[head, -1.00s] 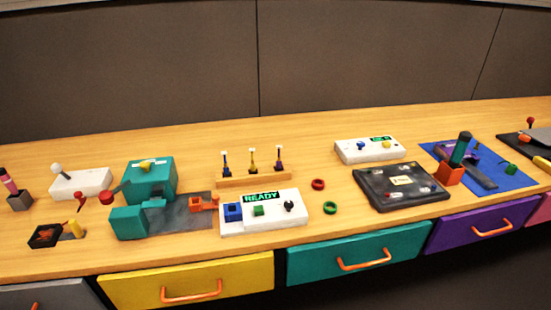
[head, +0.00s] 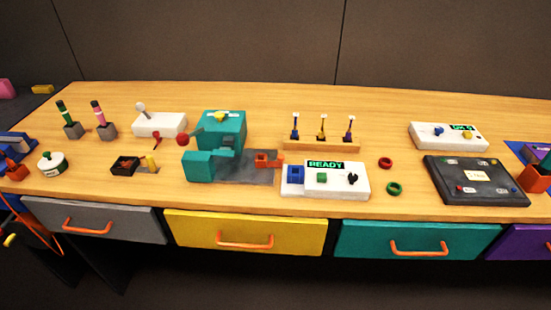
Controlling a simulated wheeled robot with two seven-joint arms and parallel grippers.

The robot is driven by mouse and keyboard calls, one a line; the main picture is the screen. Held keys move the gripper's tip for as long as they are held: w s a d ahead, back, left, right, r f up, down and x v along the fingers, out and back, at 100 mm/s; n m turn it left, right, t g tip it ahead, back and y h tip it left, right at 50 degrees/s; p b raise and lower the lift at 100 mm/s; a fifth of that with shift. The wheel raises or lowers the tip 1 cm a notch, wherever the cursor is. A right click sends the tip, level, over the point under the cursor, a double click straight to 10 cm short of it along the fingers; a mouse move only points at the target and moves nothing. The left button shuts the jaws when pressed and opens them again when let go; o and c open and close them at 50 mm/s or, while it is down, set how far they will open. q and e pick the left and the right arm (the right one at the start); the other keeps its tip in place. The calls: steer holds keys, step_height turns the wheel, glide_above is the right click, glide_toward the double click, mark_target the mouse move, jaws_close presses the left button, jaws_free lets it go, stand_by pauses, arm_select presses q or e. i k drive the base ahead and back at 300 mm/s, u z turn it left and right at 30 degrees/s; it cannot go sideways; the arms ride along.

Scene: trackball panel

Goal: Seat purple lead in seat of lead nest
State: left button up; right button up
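The purple lead (head: 349,130) stands upright at the right end of a low wooden rack (head: 321,145) in the head view. A yellow lead (head: 322,130) and a blue lead (head: 295,130) stand beside it in the same rack. I cannot tell for sure which thing is the lead nest; the rack holding the leads may be it. Neither of my grippers is in view.
A white READY panel (head: 345,187) sits in front of the rack, with red (head: 386,162) and green (head: 394,188) rings to its right. A teal machine (head: 221,129) stands left of the rack. A black panel (head: 474,180) lies right. Closed drawers line the front.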

mark_target(261, 160)
steer(key=u, duration=3.15)
steer(key=k, duration=1.9)
steer(key=z, duration=1.55)
